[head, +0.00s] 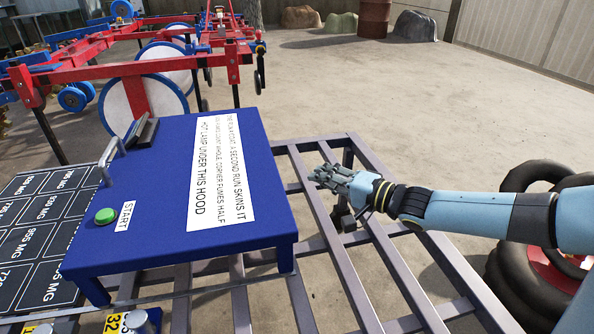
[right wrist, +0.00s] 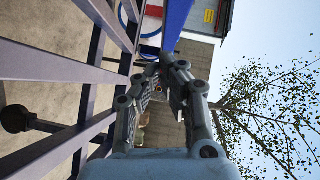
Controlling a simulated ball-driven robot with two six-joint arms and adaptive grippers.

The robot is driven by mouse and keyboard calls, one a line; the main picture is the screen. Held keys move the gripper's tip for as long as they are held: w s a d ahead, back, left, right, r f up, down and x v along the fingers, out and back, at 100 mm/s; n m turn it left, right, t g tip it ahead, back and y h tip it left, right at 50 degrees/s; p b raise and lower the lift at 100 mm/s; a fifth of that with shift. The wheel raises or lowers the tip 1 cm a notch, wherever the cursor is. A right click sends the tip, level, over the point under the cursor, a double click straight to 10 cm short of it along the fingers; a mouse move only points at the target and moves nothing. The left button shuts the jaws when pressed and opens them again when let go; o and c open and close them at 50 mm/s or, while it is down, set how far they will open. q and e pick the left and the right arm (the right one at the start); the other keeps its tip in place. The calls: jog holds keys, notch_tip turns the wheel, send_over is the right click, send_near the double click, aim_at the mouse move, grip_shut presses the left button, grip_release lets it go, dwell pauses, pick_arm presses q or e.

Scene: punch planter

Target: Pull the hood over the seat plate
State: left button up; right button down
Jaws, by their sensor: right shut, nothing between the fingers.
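The blue hood (head: 170,220) is a flat-topped box with white lettered labels, a green START button (head: 106,215) and a metal handle (head: 110,158) at its left edge. It stands over the left part of a slatted metal frame. I cannot make out the seat plate; the hood may hide it. My right gripper (head: 322,180) is shut and empty over the frame, just right of the hood. In the right wrist view its fingers (right wrist: 168,62) meet near a blue edge (right wrist: 176,22), probably the hood's; I cannot tell whether they touch. My left gripper is not in view.
The slatted frame (head: 345,268) is bare right of the hood. A dark panel of weight-marked tiles (head: 38,230) lies left of the hood. Red and blue farm machinery (head: 130,65) stands behind. The floor beyond is open.

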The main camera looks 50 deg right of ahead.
aim_at(277, 169)
pick_arm(q)
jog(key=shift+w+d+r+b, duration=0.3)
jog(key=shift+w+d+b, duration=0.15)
jog(key=shift+b, duration=0.8)
pick_arm(e)
jog(key=shift+w+a+r+m+t+y, duration=0.2)
jog(key=shift+w+a+y, duration=0.15)
jog(key=shift+w+a, duration=0.35)
jog(key=shift+w+a+r+m+t+y, duration=0.1)
jog(key=shift+w+a+r+m+y, duration=0.2)
jog(key=shift+a, duration=0.65)
jog(key=shift+w+a+r+t+y, duration=0.1)
jog(key=shift+w+a+y, duration=0.25)
jog(key=shift+w+a, duration=0.35)
jog(key=shift+a+f, duration=0.1)
jog(key=shift+a, duration=0.05)
